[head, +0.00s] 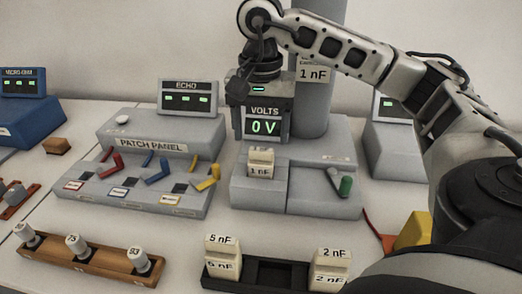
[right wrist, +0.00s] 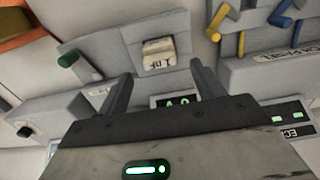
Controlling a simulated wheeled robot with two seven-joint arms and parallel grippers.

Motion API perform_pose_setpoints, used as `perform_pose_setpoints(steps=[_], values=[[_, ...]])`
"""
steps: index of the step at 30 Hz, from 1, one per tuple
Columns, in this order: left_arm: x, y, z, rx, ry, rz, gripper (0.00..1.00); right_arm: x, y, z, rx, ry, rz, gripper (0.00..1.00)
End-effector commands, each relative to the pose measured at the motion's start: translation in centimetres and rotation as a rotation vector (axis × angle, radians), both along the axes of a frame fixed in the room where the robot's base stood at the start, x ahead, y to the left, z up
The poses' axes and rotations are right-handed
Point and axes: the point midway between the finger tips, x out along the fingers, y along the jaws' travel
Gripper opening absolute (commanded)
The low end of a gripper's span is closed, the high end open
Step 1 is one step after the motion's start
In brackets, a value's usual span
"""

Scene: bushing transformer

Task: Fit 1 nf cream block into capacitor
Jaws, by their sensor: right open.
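The cream 1 nF block (head: 261,163) sits upright on the left part of the grey capacitor unit (head: 320,205), below the VOLTS display that reads 0 V. It also shows in the right wrist view (right wrist: 158,54), just beyond the fingertips; its base is not clear enough to tell how deep it sits. My right gripper (head: 260,138) is open and empty, pointing down behind and above the block, with its fingers apart on both sides of the display. In the right wrist view the fingers (right wrist: 161,72) are wide apart. My left gripper is out of view.
A tall grey cylinder (head: 318,115) with a 1 nF label rises behind the unit. A green-tipped lever (head: 343,184) is on its right. A black tray (head: 270,273) in front holds 5 nF and 2 nF blocks, its middle empty. The patch panel (head: 125,190) stands left.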

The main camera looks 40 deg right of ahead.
Motion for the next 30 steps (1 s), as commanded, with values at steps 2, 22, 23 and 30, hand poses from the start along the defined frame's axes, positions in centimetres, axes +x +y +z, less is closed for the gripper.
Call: perform_pose_setpoints(steps=[2, 22, 23, 30], values=[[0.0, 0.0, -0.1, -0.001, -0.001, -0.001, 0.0, 0.1, 0.1, 1.7, 0.002, -0.005, 0.002, 0.67], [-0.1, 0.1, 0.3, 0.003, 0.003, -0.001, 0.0, 0.0, 0.0, 5.2, 0.0, 0.001, 0.0, 0.67], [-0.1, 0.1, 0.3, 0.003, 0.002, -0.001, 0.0, 0.0, 0.0, 5.2, 0.0, 0.001, 0.001, 0.67], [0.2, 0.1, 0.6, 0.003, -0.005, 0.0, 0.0, 0.0, 0.0, 5.2, -0.001, 0.001, 0.001, 0.67]])
